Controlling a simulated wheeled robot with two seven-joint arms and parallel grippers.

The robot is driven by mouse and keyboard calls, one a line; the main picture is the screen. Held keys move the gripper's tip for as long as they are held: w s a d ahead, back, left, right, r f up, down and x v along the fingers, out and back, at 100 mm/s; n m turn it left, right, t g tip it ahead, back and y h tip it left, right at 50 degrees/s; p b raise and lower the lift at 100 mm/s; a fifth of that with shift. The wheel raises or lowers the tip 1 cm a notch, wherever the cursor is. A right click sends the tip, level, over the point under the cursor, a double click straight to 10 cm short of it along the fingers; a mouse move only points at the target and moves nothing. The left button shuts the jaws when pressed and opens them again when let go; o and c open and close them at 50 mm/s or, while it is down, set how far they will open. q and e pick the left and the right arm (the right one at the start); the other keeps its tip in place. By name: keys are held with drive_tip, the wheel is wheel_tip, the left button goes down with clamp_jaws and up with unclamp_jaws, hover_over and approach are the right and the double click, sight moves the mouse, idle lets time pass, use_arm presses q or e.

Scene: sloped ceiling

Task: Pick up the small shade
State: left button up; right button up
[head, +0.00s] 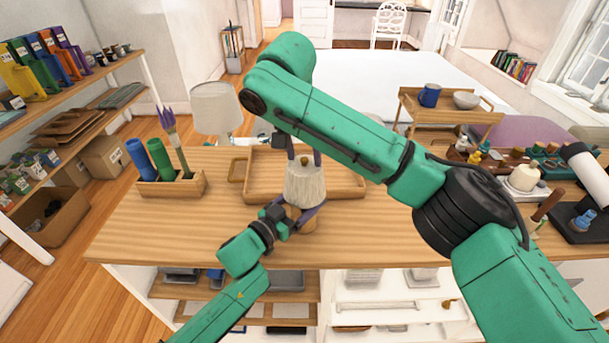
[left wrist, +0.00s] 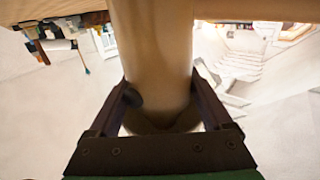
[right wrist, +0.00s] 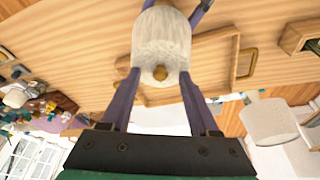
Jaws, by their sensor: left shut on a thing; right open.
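The small shade (head: 305,186) is pale and ribbed, with a wooden knob on top, on a wooden lamp body (head: 308,221) over the worktop. My left gripper (head: 303,214) is shut on the lamp body below the shade; the body fills the space between its fingers in the left wrist view (left wrist: 152,60). My right gripper (head: 304,157) is above the shade, open, with its fingers on either side of the top. In the right wrist view, the shade (right wrist: 162,42) and knob (right wrist: 160,73) lie between the spread fingers; contact is not clear.
A wooden tray (head: 345,193) lies behind the lamp on the worktop (head: 150,235). A wooden holder (head: 172,187) with rolls and a purple flower stands left. A larger white-shaded lamp (head: 215,108) stands behind. The right end is crowded; the front left is clear.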

clamp_jaws()
idle(1.4)
